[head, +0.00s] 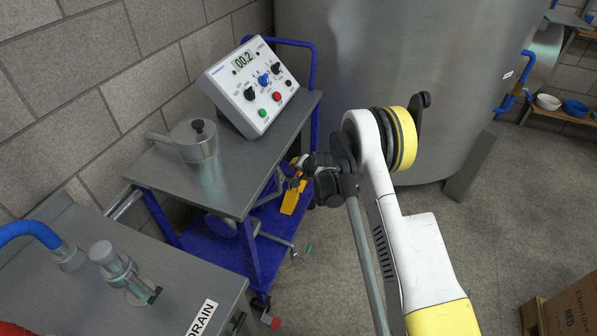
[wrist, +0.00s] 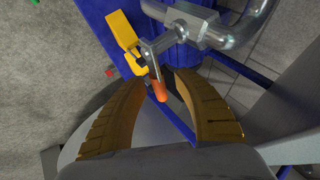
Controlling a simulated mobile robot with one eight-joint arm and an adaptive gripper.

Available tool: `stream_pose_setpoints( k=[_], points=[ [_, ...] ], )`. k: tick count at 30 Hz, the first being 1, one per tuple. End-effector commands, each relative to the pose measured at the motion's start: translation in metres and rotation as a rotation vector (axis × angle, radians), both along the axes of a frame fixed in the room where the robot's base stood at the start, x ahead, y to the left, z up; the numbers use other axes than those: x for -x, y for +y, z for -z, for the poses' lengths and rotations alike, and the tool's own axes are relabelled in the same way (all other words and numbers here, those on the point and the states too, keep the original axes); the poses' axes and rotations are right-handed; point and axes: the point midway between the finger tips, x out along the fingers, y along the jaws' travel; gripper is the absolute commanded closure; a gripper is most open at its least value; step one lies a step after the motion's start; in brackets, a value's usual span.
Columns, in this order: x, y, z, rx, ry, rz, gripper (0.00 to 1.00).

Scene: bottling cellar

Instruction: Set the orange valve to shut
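The orange valve handle (wrist: 159,90) shows in the wrist view as a short lever with an orange grip. It joins a metal valve body (wrist: 188,33) on a bent grey pipe (wrist: 240,30). My gripper (wrist: 160,78) is open, with its two ribbed tan fingers on either side of the orange grip's end. I cannot tell whether either finger touches it. The orange handle cannot be made out there. The yellow tag also hangs by the valve in the wrist view (wrist: 122,32).
A blue-framed cart (head: 228,205) carries a control box reading 00.2 (head: 253,85) and a metal pot (head: 194,141). A large steel tank (head: 400,70) stands behind. A bench marked DRAIN (head: 170,290) is at the lower left. Floor at right is clear, except a cardboard box (head: 570,305).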

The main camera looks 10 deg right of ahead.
Motion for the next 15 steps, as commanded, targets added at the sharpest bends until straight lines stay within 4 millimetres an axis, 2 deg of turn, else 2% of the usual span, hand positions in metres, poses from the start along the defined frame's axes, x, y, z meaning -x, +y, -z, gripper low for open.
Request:
stream_pose_setpoints(
  k=[7, 15],
  points=[
    [0.005, -0.002, -0.006, 0.0, 0.001, 0.0, 0.63],
    [0.042, -0.012, -0.046, 0.001, 0.001, 0.0, 0.63]
  ],
)
